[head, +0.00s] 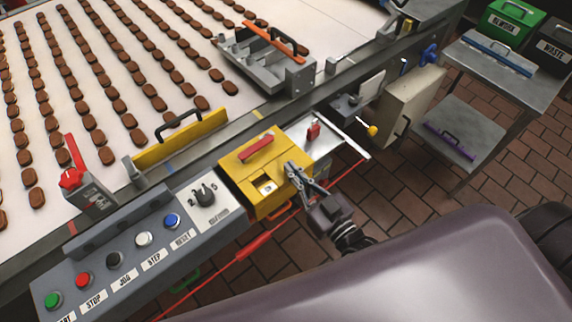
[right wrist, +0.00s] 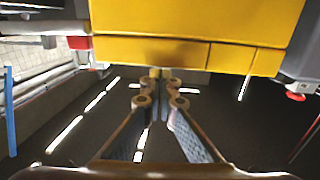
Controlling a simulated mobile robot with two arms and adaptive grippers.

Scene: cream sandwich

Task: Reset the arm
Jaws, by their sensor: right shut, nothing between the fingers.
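My right gripper (head: 296,174) is at the right front corner of a yellow box (head: 240,178) with a red handle on top. In the right wrist view my right gripper (right wrist: 160,88) has its fingers together and empty, just below the yellow box (right wrist: 200,50), which fills the top of the picture. Whether the fingertips touch the box I cannot tell. My left gripper is not in view.
A control panel (head: 130,285) with several coloured buttons and a dial lies left of the yellow box. Behind is a conveyor (head: 110,172) with rows of brown biscuits. A grey metal table (head: 515,85) with bins stands at the right. Tiled floor shows between.

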